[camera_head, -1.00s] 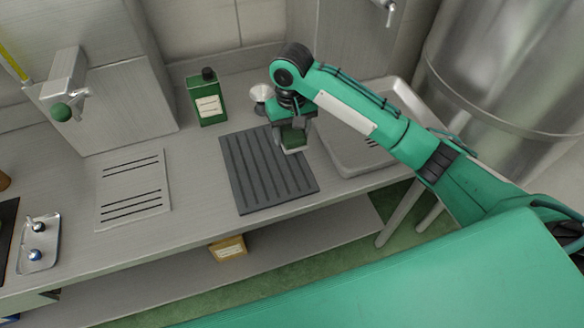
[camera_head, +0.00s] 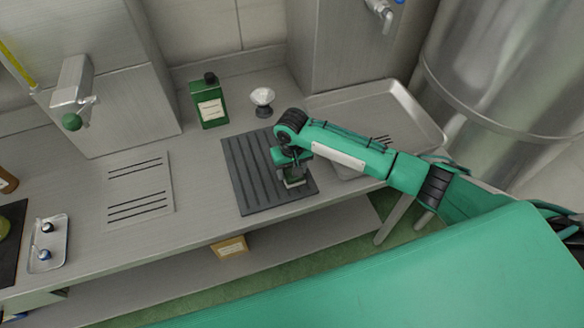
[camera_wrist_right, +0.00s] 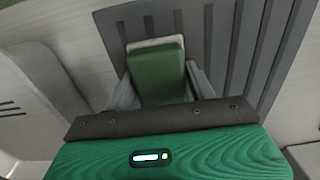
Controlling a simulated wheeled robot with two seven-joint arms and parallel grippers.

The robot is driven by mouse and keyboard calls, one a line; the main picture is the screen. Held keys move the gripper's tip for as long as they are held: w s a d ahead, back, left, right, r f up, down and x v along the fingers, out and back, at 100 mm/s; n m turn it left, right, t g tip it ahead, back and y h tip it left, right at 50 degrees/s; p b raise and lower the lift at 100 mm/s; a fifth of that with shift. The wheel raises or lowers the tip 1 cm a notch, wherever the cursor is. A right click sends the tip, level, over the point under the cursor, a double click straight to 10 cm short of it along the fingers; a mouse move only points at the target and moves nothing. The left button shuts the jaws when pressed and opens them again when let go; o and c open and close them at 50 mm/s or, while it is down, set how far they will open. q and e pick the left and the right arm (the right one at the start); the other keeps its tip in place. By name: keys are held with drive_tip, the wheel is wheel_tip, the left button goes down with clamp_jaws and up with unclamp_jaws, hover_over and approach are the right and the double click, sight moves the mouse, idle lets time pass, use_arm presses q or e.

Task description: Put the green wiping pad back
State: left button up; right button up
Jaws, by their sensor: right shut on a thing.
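My right gripper (camera_head: 292,178) is shut on the green wiping pad, over the right part of the dark grey ribbed mat (camera_head: 250,180). In the right wrist view the pad (camera_wrist_right: 158,76) sits between the two fingers, green with a pale layer at its far edge. The ribbed mat (camera_wrist_right: 235,50) lies beneath it. I cannot tell whether the pad touches the mat. In the head view the arm and gripper hide most of the pad. My left gripper is not in view.
A steel tray (camera_head: 415,110) lies to the right, partly behind my arm. A slotted plate (camera_head: 138,188) and a small tray with knobs (camera_head: 48,262) lie left. The counter's front edge is close.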

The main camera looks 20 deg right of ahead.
drive_tip(key=shift+f, duration=0.15)
drive_tip(key=o, duration=1)
drive_tip(key=shift+c, duration=0.2)
wheel_tip(320, 180, up, 12)
drive_tip(key=b, duration=0.2)
drive_tip(key=shift+r+b, duration=0.2)
drive_tip(key=shift+b, duration=0.1)
